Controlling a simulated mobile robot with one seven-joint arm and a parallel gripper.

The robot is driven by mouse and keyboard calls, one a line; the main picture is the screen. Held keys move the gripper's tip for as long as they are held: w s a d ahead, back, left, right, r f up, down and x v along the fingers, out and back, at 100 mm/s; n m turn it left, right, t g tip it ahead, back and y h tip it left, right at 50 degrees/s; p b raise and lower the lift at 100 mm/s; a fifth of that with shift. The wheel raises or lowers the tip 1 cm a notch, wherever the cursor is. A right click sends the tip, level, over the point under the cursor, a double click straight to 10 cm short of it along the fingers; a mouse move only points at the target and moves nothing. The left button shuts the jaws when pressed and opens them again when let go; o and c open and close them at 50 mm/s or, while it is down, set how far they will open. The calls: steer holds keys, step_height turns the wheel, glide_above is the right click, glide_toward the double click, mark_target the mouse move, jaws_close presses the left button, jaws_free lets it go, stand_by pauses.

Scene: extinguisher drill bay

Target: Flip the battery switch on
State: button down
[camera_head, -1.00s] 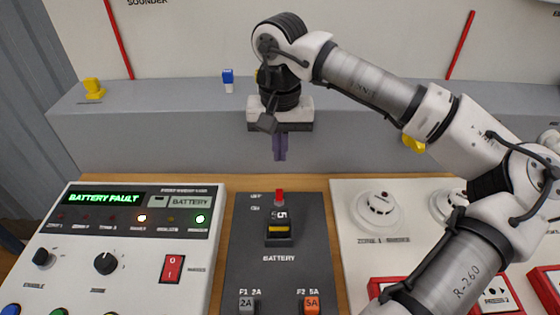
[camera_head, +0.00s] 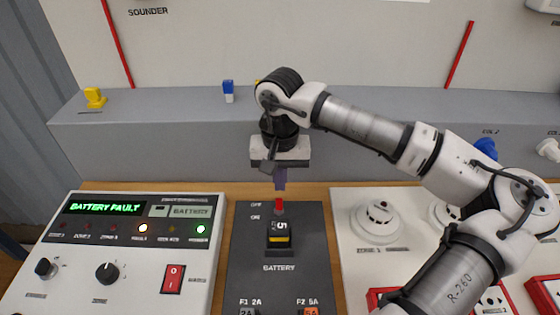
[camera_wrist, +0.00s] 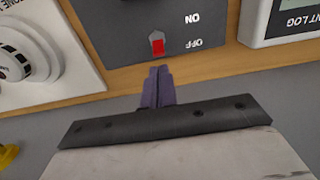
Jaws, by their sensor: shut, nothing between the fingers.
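The battery switch (camera_head: 279,205) is a small red toggle at the top of the dark battery panel (camera_head: 243,262), beside the OFF and ON labels. In the wrist view the red toggle (camera_wrist: 157,46) lies on the OFF side of its slot. My gripper (camera_head: 280,188) points down just above and behind the toggle, its purple fingers shut and empty. In the wrist view the fingertips (camera_wrist: 159,72) are close to the toggle; a small gap shows between them. The fault panel (camera_head: 137,199) at the left reads BATTERY FAULT.
A black and yellow block marked 5 (camera_head: 279,238) stands on the battery panel just in front of the switch. A white detector board (camera_head: 348,208) is at the right, under my arm. A grey ledge (camera_head: 150,150) runs behind the panels.

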mark_target(279, 204)
steer(key=shift+f, duration=1.6)
steer(key=shift+f, duration=0.15)
steer(key=shift+t+b, duration=0.3)
steer(key=shift+b, duration=0.25)
